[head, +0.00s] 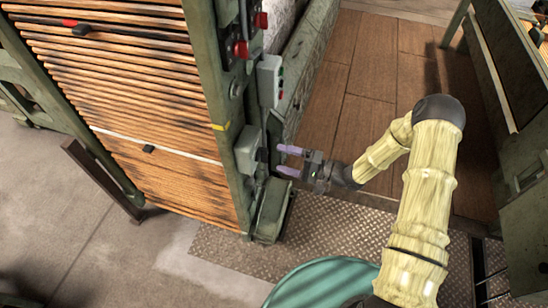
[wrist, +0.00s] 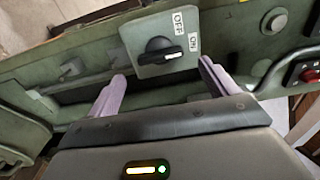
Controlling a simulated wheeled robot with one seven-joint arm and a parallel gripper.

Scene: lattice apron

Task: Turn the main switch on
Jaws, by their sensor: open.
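The main switch is a black rotary knob (wrist: 160,51) on a grey-green box (wrist: 152,25), with an OFF label (wrist: 179,22) above and an ON label (wrist: 194,67) to the right. The knob's white mark points right and slightly down in the wrist view; I cannot tell for sure which position it is set to. In the head view the box (head: 246,148) is on the side of the green machine post, its knob face hidden. My gripper (head: 279,160) is open and empty, its purple fingers pointing at the box. In the wrist view the fingers (wrist: 162,70) are spread either side below the knob, apparently not touching it.
A taller control box with small buttons (head: 270,80) and red buttons (head: 240,49) are higher on the post. A red button (wrist: 309,75) also shows at the right of the wrist view. A slatted wooden panel (head: 150,110) fills the left. Wooden floor (head: 375,70) lies right.

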